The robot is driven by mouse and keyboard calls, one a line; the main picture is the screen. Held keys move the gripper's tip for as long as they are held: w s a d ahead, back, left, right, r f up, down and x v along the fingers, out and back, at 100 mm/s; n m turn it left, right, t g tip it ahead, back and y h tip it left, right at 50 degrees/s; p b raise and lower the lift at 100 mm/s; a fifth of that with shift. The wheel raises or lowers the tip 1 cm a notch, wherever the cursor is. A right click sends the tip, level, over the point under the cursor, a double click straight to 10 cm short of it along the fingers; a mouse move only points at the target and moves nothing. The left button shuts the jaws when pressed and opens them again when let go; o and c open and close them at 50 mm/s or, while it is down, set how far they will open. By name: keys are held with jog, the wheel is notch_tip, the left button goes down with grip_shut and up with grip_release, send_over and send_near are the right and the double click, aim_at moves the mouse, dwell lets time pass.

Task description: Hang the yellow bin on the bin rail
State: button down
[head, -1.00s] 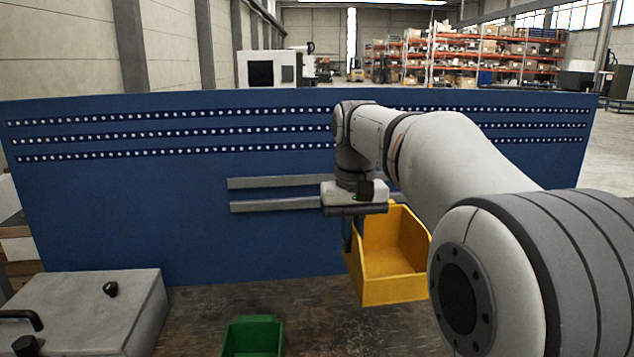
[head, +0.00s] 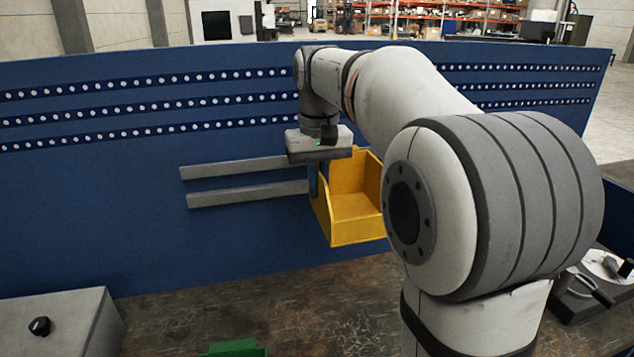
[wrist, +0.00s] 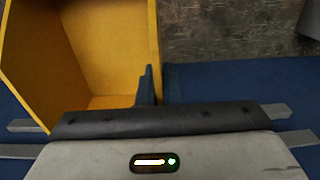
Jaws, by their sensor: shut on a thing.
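The yellow bin (head: 355,205) hangs in the air in front of the blue panel, roughly upright, its open side facing me. My gripper (head: 318,178) is shut on its left side wall, the fingers pointing down. In the wrist view the yellow bin (wrist: 105,45) fills the upper left, with a finger against its wall. The bin rail, two grey horizontal strips (head: 235,170), is fixed to the panel; the bin and gripper cover its right part. In the wrist view the rail (wrist: 25,126) shows at both sides. I cannot tell whether the bin's back touches it.
The blue panel (head: 90,215) with rows of pale dots stands behind the bench (head: 220,316). A green bin (head: 236,348) is at the bottom edge. A grey box with a black knob (head: 55,325) is at lower left. A dark device (head: 597,285) is at right.

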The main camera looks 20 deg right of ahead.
jog(key=w+f+p, duration=0.1)
jog(key=w+f, duration=0.1)
jog(key=w, duration=0.5)
jog(key=shift+w+f, duration=0.25)
jog(key=shift+w, duration=0.05)
dwell(0.4)
jog(key=c, duration=1.5)
grip_release()
